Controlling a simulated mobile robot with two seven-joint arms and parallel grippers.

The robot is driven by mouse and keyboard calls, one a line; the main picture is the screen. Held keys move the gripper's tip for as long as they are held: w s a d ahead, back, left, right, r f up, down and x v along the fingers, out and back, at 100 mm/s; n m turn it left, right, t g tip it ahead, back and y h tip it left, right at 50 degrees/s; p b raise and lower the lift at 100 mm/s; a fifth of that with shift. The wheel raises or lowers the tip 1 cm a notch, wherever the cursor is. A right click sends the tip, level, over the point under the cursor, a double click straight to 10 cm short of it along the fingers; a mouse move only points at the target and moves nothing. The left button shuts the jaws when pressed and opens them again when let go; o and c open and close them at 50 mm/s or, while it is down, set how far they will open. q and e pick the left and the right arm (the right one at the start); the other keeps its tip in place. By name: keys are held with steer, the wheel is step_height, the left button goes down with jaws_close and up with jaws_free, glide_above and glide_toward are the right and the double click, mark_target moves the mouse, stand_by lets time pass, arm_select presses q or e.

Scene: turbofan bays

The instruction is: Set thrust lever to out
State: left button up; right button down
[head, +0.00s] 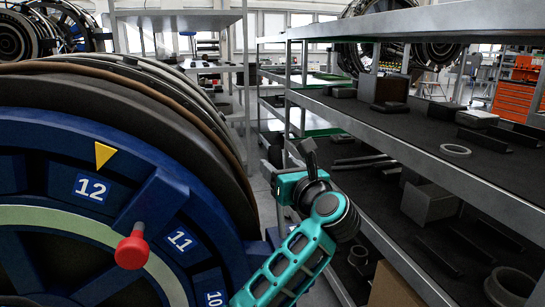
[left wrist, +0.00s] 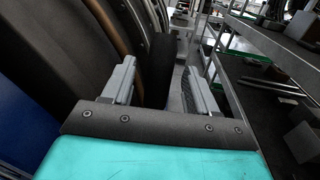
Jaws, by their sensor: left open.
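A red knob (head: 131,252) stands on the blue, numbered engine ring (head: 40,130) at the left of the head view. It may be the thrust lever's handle, but no label shows this. My left gripper (head: 307,158) is right of the ring, well apart from the knob, near the shelf. In the left wrist view its two grey fingers (left wrist: 160,80) are spread with nothing between them. They point along the aisle, past the dark engine casing. The knob is not seen in that view. My right gripper is not in view.
A yellow triangle (head: 104,154) marks the ring above the number 12 plate (head: 91,188); 11 and 10 follow to the right. A metal shelf (head: 420,140) with dark parts stands close on the right. An orange drawer cabinet (head: 515,95) is behind. A narrow aisle lies between engine and shelf.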

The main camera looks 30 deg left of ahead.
arm_select(q)
steer(key=shift+x, duration=2.35)
jaws_close()
